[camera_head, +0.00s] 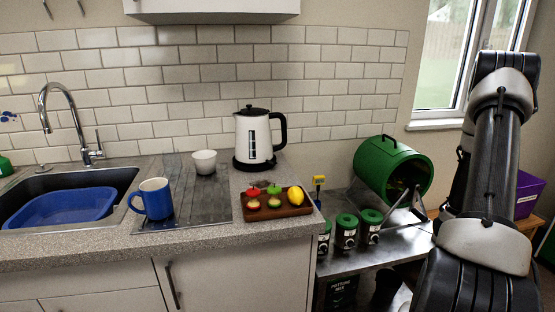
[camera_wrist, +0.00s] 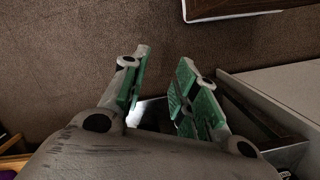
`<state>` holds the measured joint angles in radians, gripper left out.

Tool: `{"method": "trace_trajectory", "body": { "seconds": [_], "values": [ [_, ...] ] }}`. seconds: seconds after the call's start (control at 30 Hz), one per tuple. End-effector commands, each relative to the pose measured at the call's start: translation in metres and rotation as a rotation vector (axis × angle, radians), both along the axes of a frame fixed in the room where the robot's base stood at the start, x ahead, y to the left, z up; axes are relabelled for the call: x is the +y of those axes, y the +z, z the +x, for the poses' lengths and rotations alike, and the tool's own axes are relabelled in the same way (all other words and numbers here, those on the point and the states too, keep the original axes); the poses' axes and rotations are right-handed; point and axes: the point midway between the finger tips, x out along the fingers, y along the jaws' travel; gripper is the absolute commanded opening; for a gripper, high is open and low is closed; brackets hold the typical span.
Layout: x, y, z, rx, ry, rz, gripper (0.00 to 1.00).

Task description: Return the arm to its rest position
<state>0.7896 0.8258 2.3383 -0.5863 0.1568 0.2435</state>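My arm stands raised on the right side of the head view, in front of the window. My gripper is outside the head view. In the wrist view my gripper (camera_wrist: 160,85) has its two green-padded fingers apart, with nothing between them. Brown carpet (camera_wrist: 75,45) shows beyond the fingertips. Whether the arm is at its rest position cannot be told from these frames.
The counter (camera_head: 215,232) holds a blue mug (camera_head: 153,199), a white cup (camera_head: 204,162), a kettle (camera_head: 254,137) and a wooden tray (camera_head: 270,212) with fruit. A green drum (camera_head: 392,168) and green-lidded canisters (camera_head: 346,232) stand on a lower metal bench. A purple box (camera_head: 527,194) is behind my arm.

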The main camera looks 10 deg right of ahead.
Motion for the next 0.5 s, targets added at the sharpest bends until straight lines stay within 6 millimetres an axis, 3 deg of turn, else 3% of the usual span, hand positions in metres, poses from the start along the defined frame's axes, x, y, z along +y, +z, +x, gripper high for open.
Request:
{"method": "trace_trajectory", "body": {
  "seconds": [0.03, 0.2, 0.4, 0.5],
  "values": [
    [0.001, 0.037, 0.003, 0.03, 0.016, -0.027, 0.29],
    [0.033, 0.143, 0.001, 0.11, 0.046, -0.055, 0.29],
    [0.096, 0.245, -0.003, 0.091, 0.083, -0.047, 0.29],
    [0.13, 0.285, -0.008, 0.04, 0.111, -0.038, 0.29]
  ]
}}
